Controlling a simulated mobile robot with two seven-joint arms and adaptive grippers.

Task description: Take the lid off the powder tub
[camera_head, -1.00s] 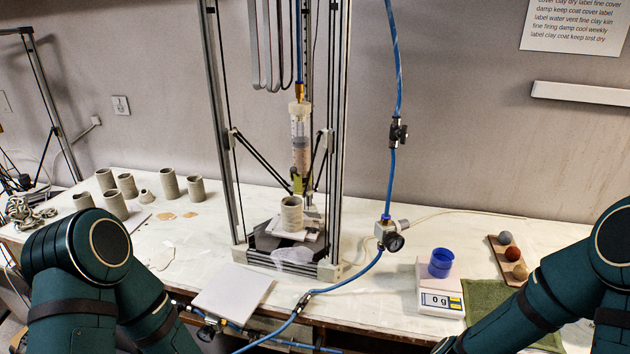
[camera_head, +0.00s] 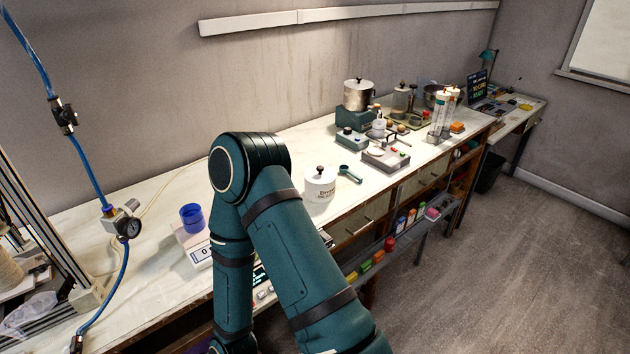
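The powder tub (camera_head: 320,188) is a white round tub with dark lettering on its front. It stands on the long white-covered bench near the front edge, just right of my raised arm. Its lid (camera_head: 320,174) is pale with a dark round knob and sits on top of the tub. My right arm bends up in the foreground, and its elbow is close to the tub's left in the picture. Neither gripper shows; the lower end of the arm runs out at the bottom edge.
A teal scoop (camera_head: 349,173) lies right of the tub. Beyond stand a metal pot (camera_head: 358,94), a grey device (camera_head: 386,155) and clear cylinders (camera_head: 440,115). Open floor (camera_head: 500,260) lies right.

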